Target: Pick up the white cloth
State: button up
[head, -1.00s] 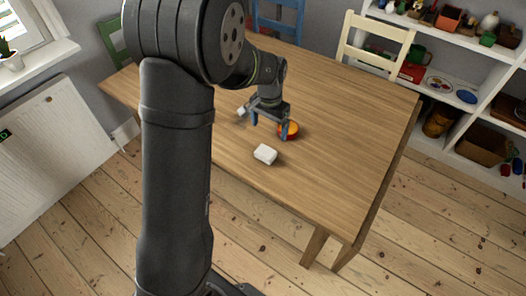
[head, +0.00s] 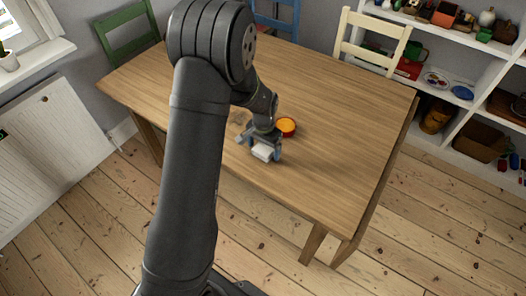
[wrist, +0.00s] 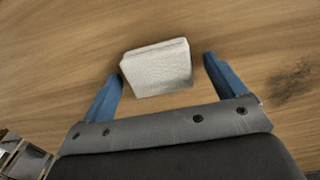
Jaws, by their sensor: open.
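The white cloth (head: 263,152) is a small folded block lying on the wooden table, near its front edge. In the wrist view the cloth (wrist: 157,70) lies ahead of and partly between my two blue fingertips. My gripper (head: 261,146) is directly over the cloth in the head view, and it also shows in the wrist view (wrist: 163,70). Its fingers are apart, one on each side of the cloth, with a gap at the right finger. The left fingertip is very near the cloth; I cannot tell whether it touches.
An orange-filled red bowl (head: 286,127) stands just behind and right of my gripper. A dark smudge (wrist: 292,80) marks the table on the right in the wrist view. A shiny metallic object (wrist: 22,158) shows at lower left there. The table's right half (head: 345,140) is clear.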

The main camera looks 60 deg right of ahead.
aim_at(265, 149)
jog(key=shift+c, duration=0.4)
jog(key=c, duration=1)
jog(key=shift+r, duration=0.1)
jog(key=shift+r, duration=0.4)
jog(key=r, duration=0.3)
jog(key=shift+s+r, duration=0.25)
jog(key=shift+r, duration=0.1)
jog(key=s+r, duration=0.2)
jog(key=s, duration=0.1)
jog(key=s+a+r, duration=0.1)
jog(key=s+r, duration=0.1)
jog(key=s, duration=0.2)
jog(key=s+a+r, duration=0.1)
jog(key=s+r, duration=0.1)
jog(key=s, duration=0.2)
jog(key=shift+a+r, duration=0.15)
jog(key=shift+r, duration=0.05)
